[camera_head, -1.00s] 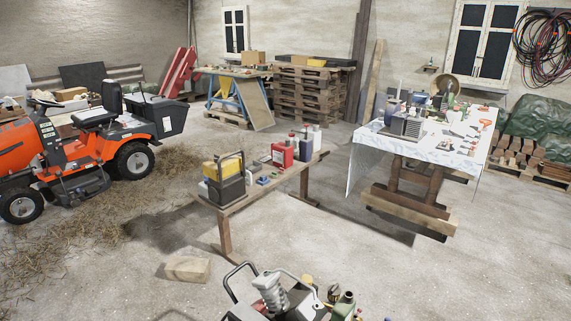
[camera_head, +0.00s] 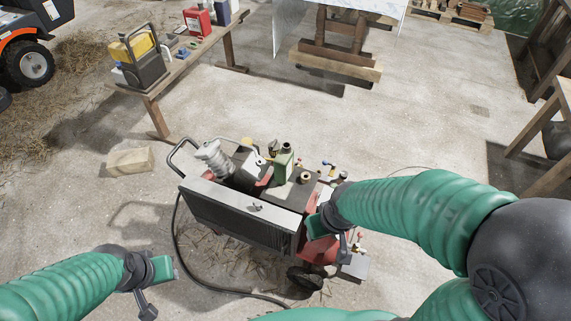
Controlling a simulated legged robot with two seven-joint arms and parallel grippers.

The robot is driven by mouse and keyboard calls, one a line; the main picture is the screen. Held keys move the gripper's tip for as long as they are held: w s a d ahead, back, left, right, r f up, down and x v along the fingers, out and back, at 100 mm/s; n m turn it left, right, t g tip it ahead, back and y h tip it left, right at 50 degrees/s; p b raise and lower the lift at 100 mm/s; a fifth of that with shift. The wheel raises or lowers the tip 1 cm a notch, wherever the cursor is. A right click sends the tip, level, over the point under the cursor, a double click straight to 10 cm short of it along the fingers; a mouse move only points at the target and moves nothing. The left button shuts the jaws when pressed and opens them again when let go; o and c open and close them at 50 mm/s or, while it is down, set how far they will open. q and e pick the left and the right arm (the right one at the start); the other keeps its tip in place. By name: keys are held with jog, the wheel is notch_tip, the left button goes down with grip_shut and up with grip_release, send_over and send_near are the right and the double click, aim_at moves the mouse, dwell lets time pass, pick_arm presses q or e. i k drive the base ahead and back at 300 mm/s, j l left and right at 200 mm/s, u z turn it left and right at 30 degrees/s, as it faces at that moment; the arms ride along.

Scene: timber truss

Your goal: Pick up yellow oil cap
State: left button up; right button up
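A wheeled machine (camera_head: 240,215) with a finned radiator front, red parts and a black wheel stands on the floor in the middle. On its top sits a small round tan-yellow piece (camera_head: 305,178) that looks like a cap; it is too small to be sure it is the oil cap. A dark green bottle (camera_head: 284,162) stands just left of it. My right gripper (camera_head: 338,238) is over the machine's right side, below and right of that piece and apart from it. My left gripper (camera_head: 156,288) is over the floor at lower left, apart from the machine. Neither visibly holds anything.
A black hose (camera_head: 176,245) curves along the machine's left side onto the floor. A wooden block (camera_head: 130,161) lies at left. A narrow wooden bench (camera_head: 190,58) with cans and a battery stands behind. Wooden furniture (camera_head: 545,130) is at right. Open concrete floor lies between.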

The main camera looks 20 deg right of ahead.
aim_at(247, 140)
jog(key=i+j, duration=0.75)
jog(key=i, duration=0.15)
jog(key=i+j, duration=0.8)
jog(key=i, duration=0.15)
